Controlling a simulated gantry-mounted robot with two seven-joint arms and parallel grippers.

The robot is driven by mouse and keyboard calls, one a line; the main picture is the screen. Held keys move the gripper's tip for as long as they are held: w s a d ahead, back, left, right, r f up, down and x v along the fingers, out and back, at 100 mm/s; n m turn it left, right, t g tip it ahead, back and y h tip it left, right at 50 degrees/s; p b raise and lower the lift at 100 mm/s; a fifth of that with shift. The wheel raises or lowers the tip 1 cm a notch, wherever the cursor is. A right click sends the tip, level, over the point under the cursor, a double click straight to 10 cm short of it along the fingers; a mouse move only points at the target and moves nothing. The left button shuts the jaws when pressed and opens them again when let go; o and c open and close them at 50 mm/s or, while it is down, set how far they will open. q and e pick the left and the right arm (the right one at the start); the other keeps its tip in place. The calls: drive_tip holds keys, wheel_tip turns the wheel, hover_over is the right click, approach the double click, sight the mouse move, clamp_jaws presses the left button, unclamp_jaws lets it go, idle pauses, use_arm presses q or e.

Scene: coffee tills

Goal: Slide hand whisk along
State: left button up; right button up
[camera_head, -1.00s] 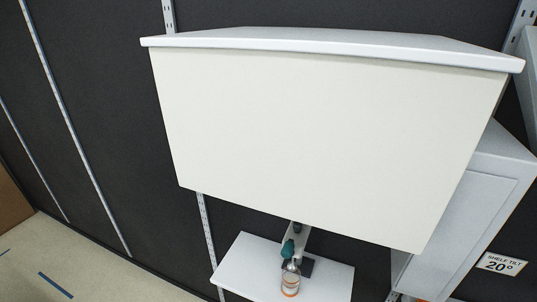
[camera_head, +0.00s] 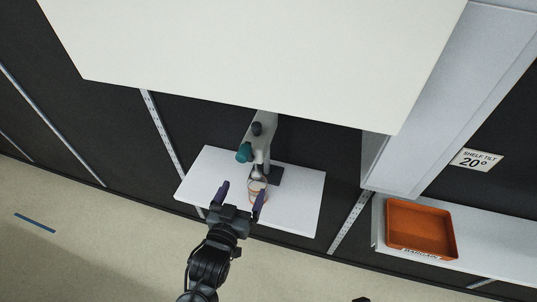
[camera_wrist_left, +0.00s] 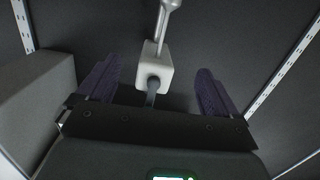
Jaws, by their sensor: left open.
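I cannot make out a hand whisk for certain in either view. On a white shelf (camera_head: 300,205) in the head view stands a pale upright device (camera_head: 262,140) with a teal knob (camera_head: 244,152) and a dark base. A clear jar with orange bands (camera_head: 258,184) stands in front of it. My left gripper (camera_head: 242,191) is open at the shelf's front edge, its right finger overlapping the jar in the picture. In the left wrist view, a white block on a grey rod (camera_wrist_left: 153,73) shows between my open fingers (camera_wrist_left: 156,88); nothing is gripped.
A large cream panel (camera_head: 250,55) hangs above the shelf. At the right, an orange tray (camera_head: 398,232) sits on another shelf (camera_head: 490,245), below a "SHELF TILT 20°" sign (camera_head: 476,160). Dark wall panels with metal strips stand behind.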

sight(260, 144)
use_arm(q)
drive_tip(key=shift+m+t, duration=0.3)
drive_tip(key=shift+t, duration=0.2)
drive_tip(key=w+d+r, duration=0.1)
drive_tip(key=w, duration=0.3)
drive_tip(key=w+d+r+p, duration=0.1)
drive_tip(key=w, duration=0.3)
drive_tip(key=w+d+r, duration=0.1)
drive_tip(key=w, duration=0.3)
drive_tip(key=shift+d+r, duration=0.3)
drive_tip(key=shift+d, duration=0.1)
use_arm(e)
drive_tip(key=shift+s+a+r, duration=0.15)
drive_tip(key=shift+a+r, duration=0.1)
